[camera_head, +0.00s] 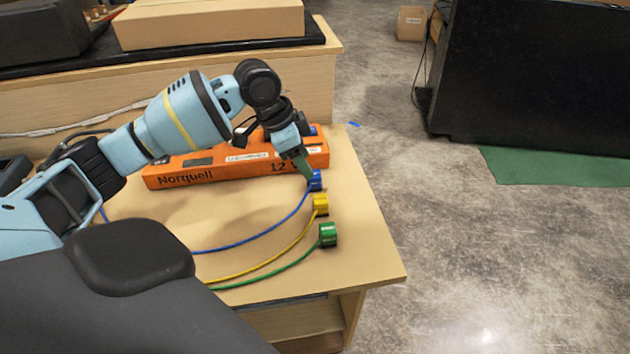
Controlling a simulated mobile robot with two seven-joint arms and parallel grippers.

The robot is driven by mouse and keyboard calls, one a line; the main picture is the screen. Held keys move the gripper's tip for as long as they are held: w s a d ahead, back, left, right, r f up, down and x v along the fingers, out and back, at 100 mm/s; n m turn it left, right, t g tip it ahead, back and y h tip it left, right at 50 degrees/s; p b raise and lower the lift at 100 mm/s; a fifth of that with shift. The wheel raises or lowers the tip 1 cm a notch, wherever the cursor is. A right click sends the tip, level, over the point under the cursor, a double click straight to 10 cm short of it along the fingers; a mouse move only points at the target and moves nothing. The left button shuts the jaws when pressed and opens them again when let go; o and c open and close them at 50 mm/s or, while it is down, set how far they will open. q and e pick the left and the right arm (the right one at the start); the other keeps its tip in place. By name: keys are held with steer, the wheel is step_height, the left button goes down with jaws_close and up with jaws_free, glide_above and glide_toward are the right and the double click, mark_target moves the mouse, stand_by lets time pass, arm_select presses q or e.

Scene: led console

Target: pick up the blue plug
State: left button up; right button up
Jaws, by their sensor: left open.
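The blue plug (316,182) is at the end of a blue cable on the wooden table (365,250), just in front of the orange console (200,172). My left gripper (306,172) reaches down from above, with its fingertips right at the blue plug and partly hiding it. The gripper is open; whether a finger touches the plug, I cannot tell. A yellow plug (320,203) and a green plug (328,235) lie nearer the front, each on its own cable. My right gripper is not in view.
The orange console stands close behind the blue plug. The table's right edge is near the plugs. A cardboard box (210,24) lies on a shelf at the back. The tabletop left of the plugs holds only cables.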

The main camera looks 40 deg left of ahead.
mark_target(316, 181)
arm_select(q)
steer(key=shift+b+x, duration=0.4)
steer(key=shift+x, duration=2.9)
steer(key=shift+s, duration=0.15)
steer(key=c, duration=1.1)
